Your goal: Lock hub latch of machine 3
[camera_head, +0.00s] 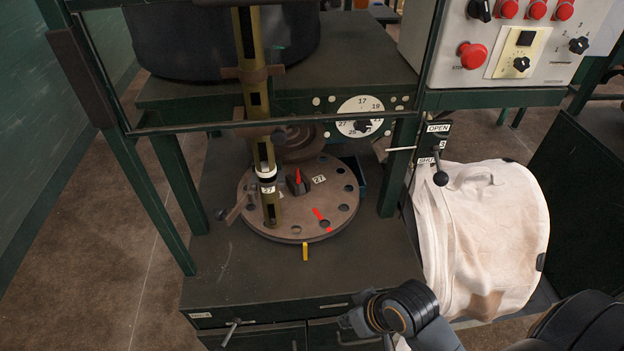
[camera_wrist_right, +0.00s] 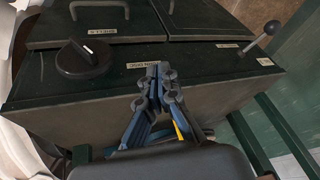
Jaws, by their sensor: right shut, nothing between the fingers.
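The machine is a dark green bench with a label at its front left (camera_head: 200,315) that seems to read No.3. On its top lies a round brown hub plate (camera_head: 262,222) with several holes, a red pointer (camera_head: 298,177) and a red mark. A small lever (camera_head: 237,207) sits at the plate's left edge. I cannot tell which part is the hub latch. My right gripper (camera_head: 347,322) is shut and empty at the bench's front edge, apart from the hub plate. In the wrist view its closed fingertips (camera_wrist_right: 159,70) are near the bench's labelled front strip. My left gripper is not in view.
A brass-coloured slotted post (camera_head: 255,100) stands over the plate. A ball-ended lever (camera_head: 439,165) by an OPEN sign and a white bag (camera_head: 485,240) are at right. The wrist view shows a black knob (camera_wrist_right: 83,58) and a ball-ended lever (camera_wrist_right: 270,30). The bench top's front left is clear.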

